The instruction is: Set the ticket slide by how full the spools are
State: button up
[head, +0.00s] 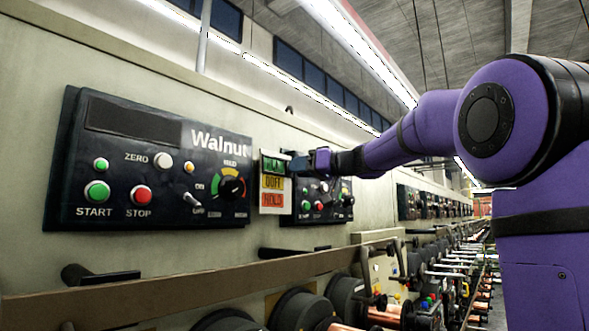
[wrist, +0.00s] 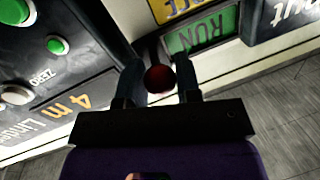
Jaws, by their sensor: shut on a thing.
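The ticket board (head: 288,198) is a small white plate with green RUN, yellow DOFF and red-orange HOLD fields stacked top to bottom. My gripper (head: 301,165) is at its upper right, level with the RUN field. In the wrist view my gripper (wrist: 159,76) is shut on a dark red round knob (wrist: 158,79); this appears to be the slide's knob. The green RUN field (wrist: 203,36) shows upside down beside it, with part of the yellow DOFF field (wrist: 175,9). Copper-coloured spools (head: 388,317) lie in a row low at the right; their fill is hard to judge.
A dark control panel (head: 150,165) marked Walnut, with buttons and a dial, is left of the board. Another panel (head: 318,208) is just right, behind my wrist. A long brown rail (head: 180,281) runs below. The aisle at right is partly hidden by my arm.

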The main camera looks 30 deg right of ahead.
aim_at(286, 185)
jog(key=shift+f, duration=2.05)
jog(key=o, duration=1)
jog(key=v, duration=1.1)
jog(key=s+a+f+m+g+h, duration=0.25)
jog(key=s+a+f+g, duration=0.25)
jog(key=s+a+f, duration=0.5)
jog(key=s+a+f+m+g+h, duration=0.1)
jog(key=s+a+f+g+h, duration=0.25)
jog(key=s+a+f, duration=0.6)
jog(key=s+d+f+h, duration=0.1)
jog(key=s+f, duration=0.1)
jog(key=f, duration=0.2)
jog(key=s+d+f+g+h, duration=0.1)
jog(key=d+f, duration=0.1)
jog(key=f, duration=0.1)
jog(key=s+d+f+m+h, duration=0.1)
jog(key=s+f+h, duration=0.1)
jog(key=f, duration=0.2)
jog(key=shift+s+d+f, duration=0.25)
jog(key=shift+s+f, duration=0.1)
jog(key=shift+f, duration=0.05)
